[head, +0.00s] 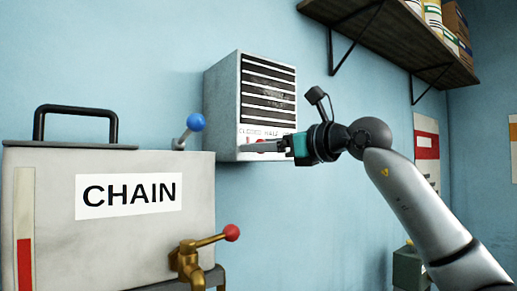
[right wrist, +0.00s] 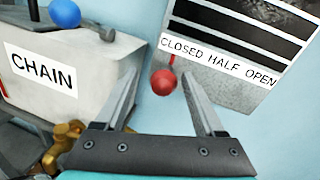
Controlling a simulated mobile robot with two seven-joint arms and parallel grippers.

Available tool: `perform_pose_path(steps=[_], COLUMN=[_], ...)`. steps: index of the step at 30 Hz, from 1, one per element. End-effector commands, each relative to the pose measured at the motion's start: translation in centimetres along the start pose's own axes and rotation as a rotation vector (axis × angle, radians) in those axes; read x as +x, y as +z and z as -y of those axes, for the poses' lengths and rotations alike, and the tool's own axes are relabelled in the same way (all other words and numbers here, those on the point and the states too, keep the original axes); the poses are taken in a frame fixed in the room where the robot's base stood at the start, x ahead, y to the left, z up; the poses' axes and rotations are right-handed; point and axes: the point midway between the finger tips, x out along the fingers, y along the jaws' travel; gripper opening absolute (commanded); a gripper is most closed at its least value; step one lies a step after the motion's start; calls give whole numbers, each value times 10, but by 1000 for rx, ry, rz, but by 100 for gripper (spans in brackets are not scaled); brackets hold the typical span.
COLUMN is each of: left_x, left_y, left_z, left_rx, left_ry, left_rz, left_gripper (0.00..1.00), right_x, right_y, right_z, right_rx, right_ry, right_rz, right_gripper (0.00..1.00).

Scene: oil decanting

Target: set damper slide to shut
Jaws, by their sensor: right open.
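The damper is a grey wall box (head: 222,108) with dark slats; it also shows in the right wrist view (right wrist: 213,79). Its label (right wrist: 218,62) reads CLOSED, HALF, OPEN. A red slide knob (right wrist: 164,82) sticks out below the label, its stem showing under the word CLOSED in the right wrist view. My right gripper (head: 243,147) is in front of the box's lower edge. In the right wrist view its open fingers (right wrist: 160,77) show on either side of the knob; contact cannot be told. My left gripper is not in view.
A grey tank marked CHAIN (head: 70,230) stands at the left, with a black handle (head: 76,110), a blue-knobbed lever (head: 196,122) and a brass tap (head: 188,262) with a red knob. A shelf (head: 390,32) with containers hangs at upper right. Blue wall surrounds the box.

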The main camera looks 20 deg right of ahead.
Motion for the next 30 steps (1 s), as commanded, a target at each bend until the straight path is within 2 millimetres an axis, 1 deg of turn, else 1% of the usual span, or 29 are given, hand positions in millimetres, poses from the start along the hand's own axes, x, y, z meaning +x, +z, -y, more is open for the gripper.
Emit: perform_pose_path(steps=[1, 5, 6, 12, 15, 18, 21, 24, 30], left_x=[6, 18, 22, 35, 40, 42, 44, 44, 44], left_y=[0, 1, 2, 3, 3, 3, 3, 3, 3], left_z=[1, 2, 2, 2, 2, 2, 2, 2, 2], left_rx=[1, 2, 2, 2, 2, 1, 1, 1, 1], left_ry=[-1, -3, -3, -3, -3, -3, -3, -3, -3], left_rz=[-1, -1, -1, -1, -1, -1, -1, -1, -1], left_gripper=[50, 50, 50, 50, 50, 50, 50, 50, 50], right_x=[-10, -39, -49, -96, -115, -127, -135, -139, -139], right_y=[-2, -4, -4, -3, -3, -2, -2, -1, -1], right_z=[1, 1, 0, 0, 0, 0, -1, -1, -1], right_rx=[-2, -3, -3, -2, -1, 1, 1, 1, 1], right_ry=[-3, -4, -4, -3, -1, 0, 2, 3, 3], right_rz=[1, 1, 1, 0, -1, -2, -1, -2, -2], right_gripper=[71, 71, 71, 71, 71, 71, 71, 71, 71])
